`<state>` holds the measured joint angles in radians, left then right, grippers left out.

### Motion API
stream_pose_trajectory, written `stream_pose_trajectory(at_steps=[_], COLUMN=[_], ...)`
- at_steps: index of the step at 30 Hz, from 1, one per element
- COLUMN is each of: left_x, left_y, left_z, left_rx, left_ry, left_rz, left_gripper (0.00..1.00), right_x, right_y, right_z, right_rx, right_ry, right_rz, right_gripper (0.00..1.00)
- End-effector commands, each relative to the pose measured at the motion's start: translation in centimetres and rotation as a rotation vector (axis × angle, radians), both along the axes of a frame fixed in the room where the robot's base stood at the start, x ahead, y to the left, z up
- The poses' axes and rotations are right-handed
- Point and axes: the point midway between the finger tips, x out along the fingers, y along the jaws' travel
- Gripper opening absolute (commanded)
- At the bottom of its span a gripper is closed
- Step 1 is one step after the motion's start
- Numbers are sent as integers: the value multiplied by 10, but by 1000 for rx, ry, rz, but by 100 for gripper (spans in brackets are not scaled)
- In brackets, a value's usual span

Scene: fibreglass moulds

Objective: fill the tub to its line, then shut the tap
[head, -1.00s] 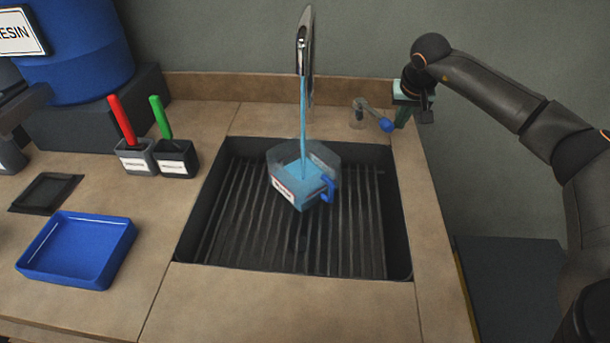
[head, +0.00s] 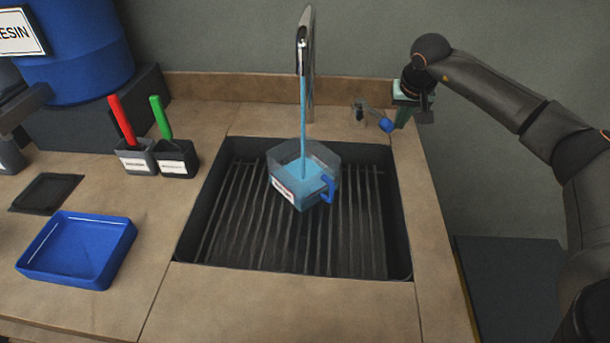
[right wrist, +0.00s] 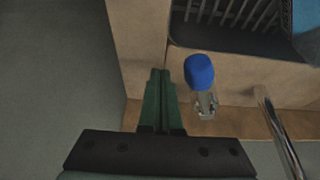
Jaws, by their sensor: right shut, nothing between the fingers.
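The clear six-sided tub (head: 322,152) with a blue handle and a white label stands in the sink, on its ribbed floor. A blue stream (head: 303,110) runs from the chrome spout (head: 303,40) into it, and blue liquid (head: 300,178) is inside. I cannot make out the fill line. The tap lever with its blue knob (head: 386,125) is right of the spout, and the knob also shows in the right wrist view (right wrist: 199,72). My right gripper (head: 402,120) is shut and empty. Its green fingers (right wrist: 160,75) are beside the knob, apart from it. My left gripper is out of view.
The sink (head: 225,200) is otherwise empty. On the left counter are a blue tray (head: 75,250), a dark square pad (head: 46,193) and two small holders (head: 175,160) with red and green handled tools. A blue resin drum (head: 80,60) stands behind. The front counter is clear.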

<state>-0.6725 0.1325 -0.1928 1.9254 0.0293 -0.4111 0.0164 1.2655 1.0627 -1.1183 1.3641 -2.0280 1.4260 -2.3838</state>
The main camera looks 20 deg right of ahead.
Motion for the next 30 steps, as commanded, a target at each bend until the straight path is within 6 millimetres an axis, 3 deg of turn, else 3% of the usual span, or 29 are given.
stream_pose_trajectory(at_steps=[11, 22, 30], left_x=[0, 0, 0], left_y=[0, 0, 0], left_z=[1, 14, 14], left_rx=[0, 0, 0], left_ry=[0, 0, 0], left_rz=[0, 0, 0], left_gripper=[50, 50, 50], right_x=[0, 2, 2], right_y=[1, 34, 41], right_z=[0, 1, 0], right_rx=[0, 1, 0], right_ry=[0, 1, 0], right_rz=[1, 2, 0], right_gripper=[0, 0, 0])
